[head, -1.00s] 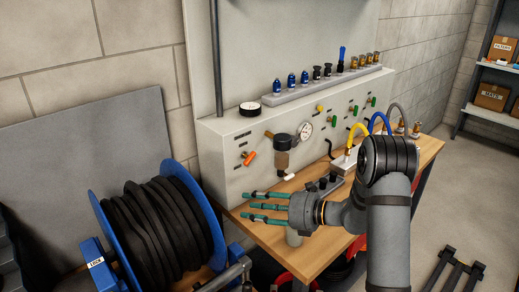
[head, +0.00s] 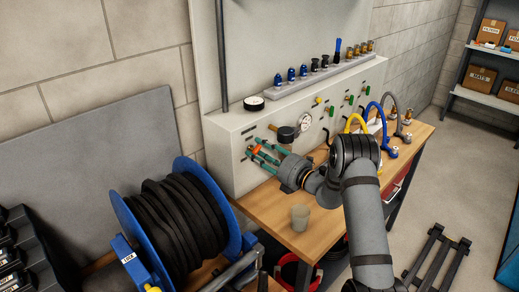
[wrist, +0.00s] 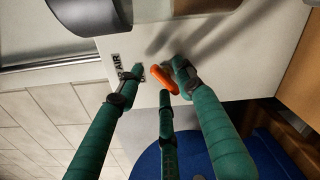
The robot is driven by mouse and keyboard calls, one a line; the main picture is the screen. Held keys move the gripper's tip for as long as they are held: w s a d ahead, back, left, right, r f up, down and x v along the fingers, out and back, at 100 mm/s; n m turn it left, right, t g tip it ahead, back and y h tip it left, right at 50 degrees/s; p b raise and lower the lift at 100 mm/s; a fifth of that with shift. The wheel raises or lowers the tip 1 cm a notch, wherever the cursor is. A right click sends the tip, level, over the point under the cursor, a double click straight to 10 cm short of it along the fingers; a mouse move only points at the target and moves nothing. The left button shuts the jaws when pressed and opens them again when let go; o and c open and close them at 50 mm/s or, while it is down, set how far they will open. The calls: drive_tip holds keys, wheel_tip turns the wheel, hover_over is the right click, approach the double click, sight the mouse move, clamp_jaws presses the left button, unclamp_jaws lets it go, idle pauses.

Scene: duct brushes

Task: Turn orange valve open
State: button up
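The orange valve (wrist: 163,79) has a small lever handle that lies tilted on the light panel face in the wrist view. In the head view only a bit of the orange valve (head: 256,149) shows, behind my fingers. My gripper (wrist: 157,77) has three green fingers, spread apart around the handle, with one fingertip to its left, one to its right and one below. Gaps seem to show between the fingertips and the handle; I cannot tell whether any finger touches it. In the head view my gripper (head: 258,153) is at the panel's left part.
The pale panel box (head: 225,150) stands on a wooden table (head: 275,207). A dark regulator (head: 288,133) and a gauge (head: 305,122) sit right of my fingers. A grey cup (head: 300,217) stands on the table. A blue hose reel (head: 190,170) stands at left front.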

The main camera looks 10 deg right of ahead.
drive_tip(key=shift+c, duration=1)
clamp_jaws()
